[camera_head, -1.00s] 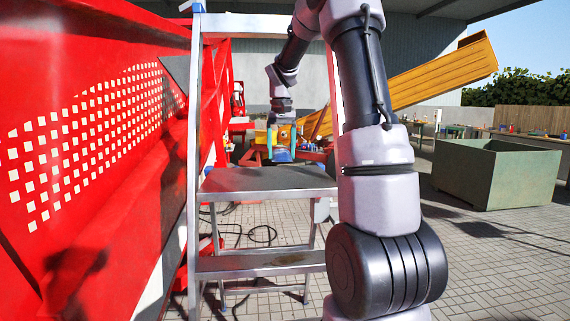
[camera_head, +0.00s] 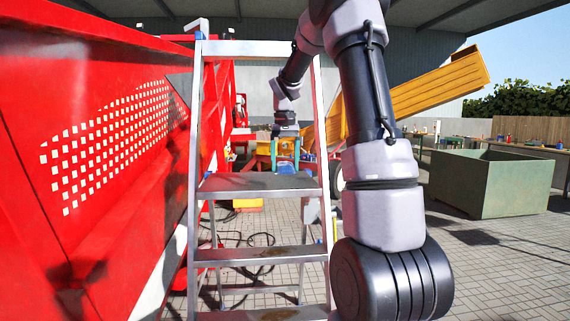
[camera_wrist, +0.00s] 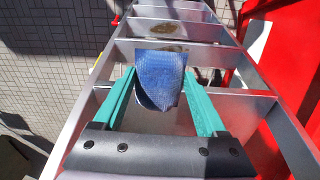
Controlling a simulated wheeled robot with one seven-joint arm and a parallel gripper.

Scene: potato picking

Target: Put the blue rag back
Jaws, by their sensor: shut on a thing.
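The blue rag (camera_wrist: 160,82) is a small woven cloth, folded over, between the teal fingers of my gripper (camera_wrist: 160,73) in the wrist view. My gripper is shut on it. In the head view my gripper (camera_head: 285,153) is small and points down beyond the ladder's top platform, with a blue patch of the rag (camera_head: 285,168) between the fingers. In the wrist view the rag shows against the ladder steps. I cannot tell how far above them it is, or whether it touches anything.
An aluminium stepladder (camera_head: 240,183) stands in front of me; its steps (camera_wrist: 163,54) fill the wrist view. A red machine wall (camera_head: 40,110) rises close on the left. A green crate (camera_head: 495,185) stands to the right on paving. A yellow chute (camera_head: 440,82) slants behind my arm.

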